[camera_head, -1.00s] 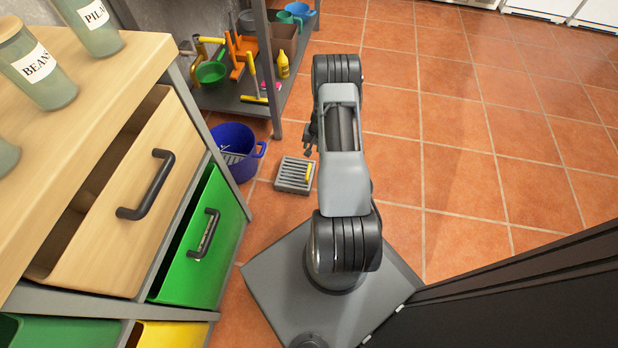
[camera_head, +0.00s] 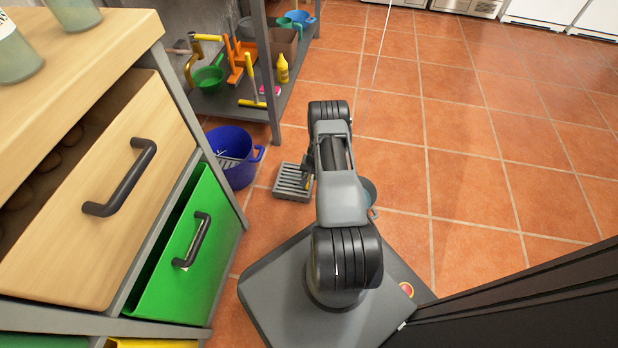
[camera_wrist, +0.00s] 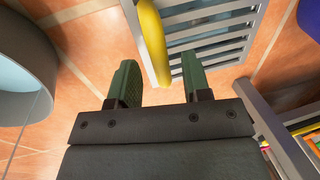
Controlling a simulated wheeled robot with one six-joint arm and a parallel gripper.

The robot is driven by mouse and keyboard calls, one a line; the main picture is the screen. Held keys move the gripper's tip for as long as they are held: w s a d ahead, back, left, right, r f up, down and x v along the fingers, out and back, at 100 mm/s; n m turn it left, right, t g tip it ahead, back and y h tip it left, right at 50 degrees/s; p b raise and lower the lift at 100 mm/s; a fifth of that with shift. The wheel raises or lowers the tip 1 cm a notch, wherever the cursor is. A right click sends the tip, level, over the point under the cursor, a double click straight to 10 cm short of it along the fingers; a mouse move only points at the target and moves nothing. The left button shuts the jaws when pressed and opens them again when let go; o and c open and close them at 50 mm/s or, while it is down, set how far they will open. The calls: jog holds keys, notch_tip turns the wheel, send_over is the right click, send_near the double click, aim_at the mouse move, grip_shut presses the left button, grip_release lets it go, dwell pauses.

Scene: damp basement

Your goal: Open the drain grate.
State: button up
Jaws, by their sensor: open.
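The grey slatted drain grate (camera_head: 291,183) lies on the tile floor left of my arm, its right side covered by the arm. In the wrist view the grate (camera_wrist: 208,45) fills the upper right, with pale blue showing between its slats. Its yellow bar handle (camera_wrist: 152,40) runs along the left side of the grate. My gripper (camera_wrist: 160,78) is open and empty, its two green-padded fingers spread, with the handle's lower end in line with the gap between them. I cannot tell how far below the fingertips the handle is. The grate appears to lie flat.
A blue bucket (camera_head: 232,158) stands left of the grate, by the metal shelf (camera_head: 274,110). A grey-blue round container (camera_head: 369,194) is partly hidden right of my arm and shows at left in the wrist view (camera_wrist: 48,70). Open drawers (camera_head: 105,195) are at left. Floor at right is clear.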

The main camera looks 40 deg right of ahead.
jog(key=shift+w+a+f, duration=0.1)
jog(key=shift+f, duration=0.45)
jog(key=shift+c, duration=0.2)
grip_shut()
